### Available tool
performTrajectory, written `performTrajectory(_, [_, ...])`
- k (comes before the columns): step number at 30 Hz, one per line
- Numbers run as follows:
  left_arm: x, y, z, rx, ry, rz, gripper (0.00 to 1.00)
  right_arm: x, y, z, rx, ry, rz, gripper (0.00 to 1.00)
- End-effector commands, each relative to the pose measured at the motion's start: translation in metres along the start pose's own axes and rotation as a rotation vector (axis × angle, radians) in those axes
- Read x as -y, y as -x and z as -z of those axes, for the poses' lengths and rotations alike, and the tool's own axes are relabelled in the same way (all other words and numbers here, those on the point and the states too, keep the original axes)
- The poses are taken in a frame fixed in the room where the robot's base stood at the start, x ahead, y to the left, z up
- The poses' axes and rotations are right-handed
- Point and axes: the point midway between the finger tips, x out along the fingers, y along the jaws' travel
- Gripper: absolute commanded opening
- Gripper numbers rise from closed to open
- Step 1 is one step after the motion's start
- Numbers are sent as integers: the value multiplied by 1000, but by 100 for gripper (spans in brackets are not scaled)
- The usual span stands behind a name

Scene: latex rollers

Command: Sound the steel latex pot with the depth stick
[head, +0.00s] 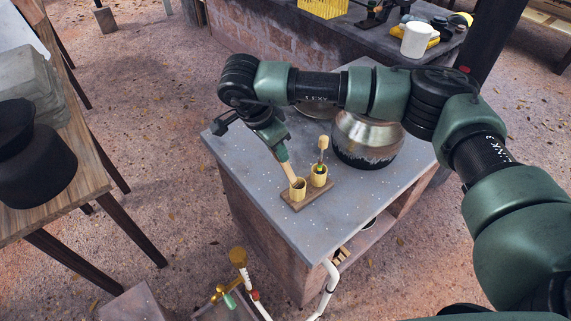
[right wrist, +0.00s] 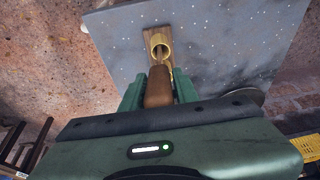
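The steel latex pot (head: 368,136) stands on the grey tabletop, with a shiny upper part and a blackened base. My right arm passes across its upper side in the head view and hides part of it. My right gripper (head: 283,157) is over the table to the left of the pot. In the right wrist view its green fingers flank the brown wooden handle (right wrist: 158,88) of the depth stick and appear shut on it. The stick (head: 290,173) slants down into the left bamboo cup (head: 298,191), also seen in the wrist view (right wrist: 160,41). My left gripper is not in view.
A second bamboo cup (head: 318,178) holds a tool with a pale knob; both cups share a wooden base (head: 305,196). Another metal vessel is partly hidden behind my arm. A white mug (head: 416,40) stands on the back counter. The table's front is clear.

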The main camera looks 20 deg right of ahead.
Motion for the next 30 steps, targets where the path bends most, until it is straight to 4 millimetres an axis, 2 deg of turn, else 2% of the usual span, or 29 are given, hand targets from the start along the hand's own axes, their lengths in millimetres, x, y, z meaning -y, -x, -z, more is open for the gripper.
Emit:
performTrajectory(1, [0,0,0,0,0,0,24,0,0,0,0,0,0,12])
performTrajectory(2, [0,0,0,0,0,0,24,0,0,0,0,0,0,4])
performTrajectory(3, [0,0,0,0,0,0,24,0,0,0,0,0,0,1])
performTrajectory(30, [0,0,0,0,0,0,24,0,12,4,-2,-1,0,2])
